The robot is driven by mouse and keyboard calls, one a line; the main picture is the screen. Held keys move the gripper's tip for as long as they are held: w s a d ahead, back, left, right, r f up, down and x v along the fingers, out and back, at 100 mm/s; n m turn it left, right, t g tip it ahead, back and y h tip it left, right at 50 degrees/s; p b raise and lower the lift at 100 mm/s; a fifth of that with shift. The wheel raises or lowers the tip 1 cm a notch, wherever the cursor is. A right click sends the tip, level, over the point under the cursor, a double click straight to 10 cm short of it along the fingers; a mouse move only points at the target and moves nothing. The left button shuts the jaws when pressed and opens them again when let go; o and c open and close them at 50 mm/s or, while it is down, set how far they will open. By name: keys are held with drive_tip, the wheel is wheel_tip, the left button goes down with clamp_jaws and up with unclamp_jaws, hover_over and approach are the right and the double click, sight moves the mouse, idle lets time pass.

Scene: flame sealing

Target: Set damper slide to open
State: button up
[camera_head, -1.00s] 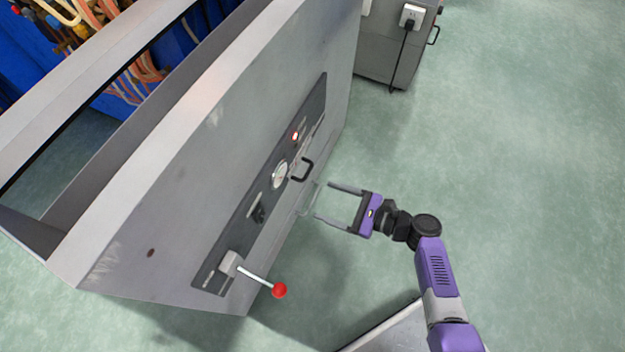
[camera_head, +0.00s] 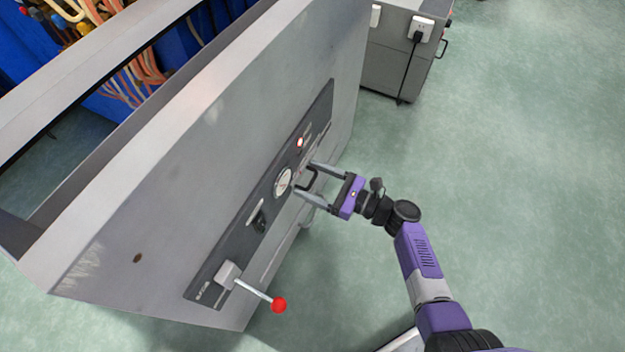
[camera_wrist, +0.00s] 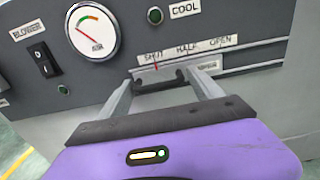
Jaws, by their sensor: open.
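The damper slide's black handle (camera_head: 312,180) stands out from the dark panel on the grey cabinet. In the wrist view the handle (camera_wrist: 158,84) sits under the labels SHUT, HALF and OPEN, with a red mark at SHUT, the leftmost label. My gripper (camera_head: 308,181) is open, with one finger on each side of the handle. In the wrist view the fingers of my gripper (camera_wrist: 160,79) flank the handle's ends. I cannot tell whether either finger touches it. The slide's track (camera_wrist: 255,60) runs to the right of the handle.
A round AIR gauge (camera_wrist: 93,30) and a black BLOWER switch (camera_wrist: 43,60) lie left of the handle. A lever with a red knob (camera_head: 279,305) sticks out at the panel's lower end. A grey cabinet (camera_head: 385,70) stands behind. Open floor lies to the right.

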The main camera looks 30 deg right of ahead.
clamp_jaws()
drive_tip(key=w+d+b, duration=0.3)
drive_tip(key=w+d, duration=0.3)
drive_tip(key=d, duration=0.2)
drive_tip(key=shift+d, duration=0.3)
unclamp_jaws()
drive_tip(key=shift+w+d, duration=0.1)
